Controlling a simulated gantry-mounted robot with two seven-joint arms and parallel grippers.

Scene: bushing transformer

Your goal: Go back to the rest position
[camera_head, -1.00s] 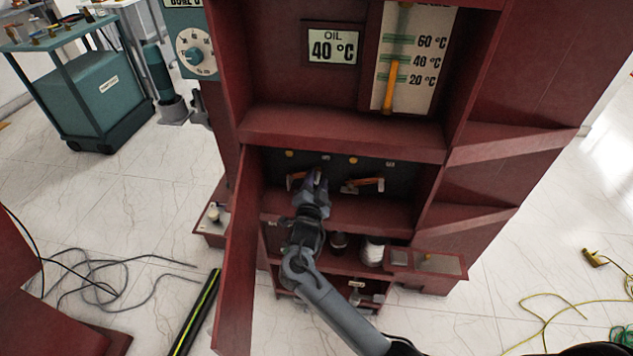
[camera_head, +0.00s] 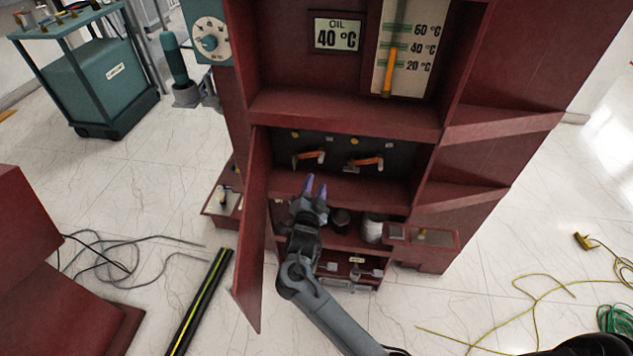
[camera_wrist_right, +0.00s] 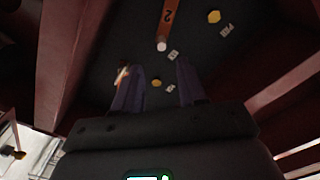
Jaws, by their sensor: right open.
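My right gripper (camera_head: 316,188) is in front of the red cabinet (camera_head: 345,118), below and before the dark panel recess. Its two purple fingers are apart with nothing between them. In the right wrist view the fingers (camera_wrist_right: 156,88) are also spread and empty, pointing at the dark panel. On that panel are two orange-handled levers, the left lever (camera_head: 312,156) and the right lever (camera_head: 366,162). The gripper touches neither lever. One orange handle (camera_wrist_right: 169,20), marked 2, shows at the top of the right wrist view. My left gripper is not seen.
The open red door (camera_head: 252,240) stands just left of my right arm. A lower shelf holds a dark jar (camera_head: 341,218) and a white jar (camera_head: 373,229). A black and yellow bar (camera_head: 197,305) and grey cables (camera_head: 100,262) lie on the floor at left.

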